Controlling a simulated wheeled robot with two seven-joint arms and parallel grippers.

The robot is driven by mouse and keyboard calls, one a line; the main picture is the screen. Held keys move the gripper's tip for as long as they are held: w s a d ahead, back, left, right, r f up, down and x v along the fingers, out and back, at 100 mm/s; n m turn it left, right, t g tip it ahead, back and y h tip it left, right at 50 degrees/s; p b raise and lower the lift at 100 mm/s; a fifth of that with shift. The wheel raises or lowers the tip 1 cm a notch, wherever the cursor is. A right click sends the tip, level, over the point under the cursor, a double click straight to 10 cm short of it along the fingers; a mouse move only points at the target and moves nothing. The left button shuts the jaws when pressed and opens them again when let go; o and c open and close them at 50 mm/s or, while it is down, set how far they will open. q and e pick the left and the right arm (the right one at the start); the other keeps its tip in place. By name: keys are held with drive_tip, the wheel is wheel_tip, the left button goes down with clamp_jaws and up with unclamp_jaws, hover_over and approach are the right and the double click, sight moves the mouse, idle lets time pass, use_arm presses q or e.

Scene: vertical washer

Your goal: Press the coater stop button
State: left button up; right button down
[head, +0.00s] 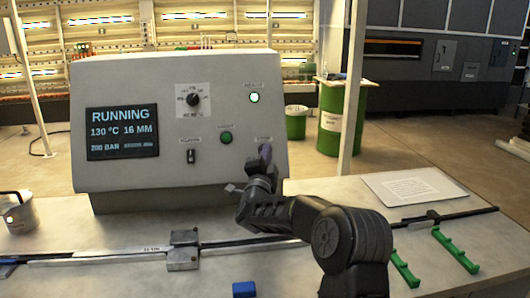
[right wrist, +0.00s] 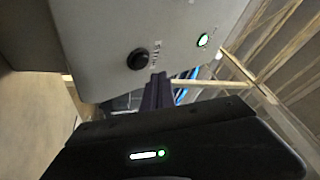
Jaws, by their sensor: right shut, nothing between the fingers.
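The grey control panel (head: 130,185) stands at the back of the table, and its display (head: 122,131) reads RUNNING, 130 °C, 16 MM, 200 BAR. It carries a lit green-white round light (head: 254,98), a green round button (head: 226,137), a dark knob (head: 193,100) and a black switch (head: 191,156). My right gripper (head: 265,153) is shut and empty, its fingertips at the panel's lower right beneath a small label. In the right wrist view my shut fingers (right wrist: 158,92) are at the panel's edge; contact cannot be told. My left gripper is out of view.
A metal rail (head: 120,256) with a clamp block (head: 183,250) crosses the table. Green brackets (head: 455,250) and a white sheet (head: 414,187) lie to the right, a blue block (head: 244,289) in front, and a metal pot (head: 18,212) at the left.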

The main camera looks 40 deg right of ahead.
drive_tip(key=shift+w+d+f, duration=0.25)
drive_tip(key=shift+w+f, duration=0.05)
drive_tip(key=shift+w, duration=0.2)
drive_tip(key=shift+f+b, duration=0.1)
drive_tip(key=shift+b, duration=0.2)
idle(1.4)
drive_tip(key=shift+w+d+f+b, duration=0.15)
drive_tip(key=shift+w+b, duration=0.15)
drive_tip(key=shift+b, duration=0.15)
drive_tip(key=shift+w+d+f+b, duration=0.2)
drive_tip(key=shift+w+d+b, duration=0.05)
drive_tip(key=shift+w+b, duration=0.2)
idle(0.8)
drive_tip(key=shift+s+a, duration=0.1)
drive_tip(key=shift+s, duration=0.1)
drive_tip(key=shift+s+a+r+b, duration=0.3)
drive_tip(key=shift+s+r+b, duration=0.1)
drive_tip(key=shift+s+b, duration=0.15)
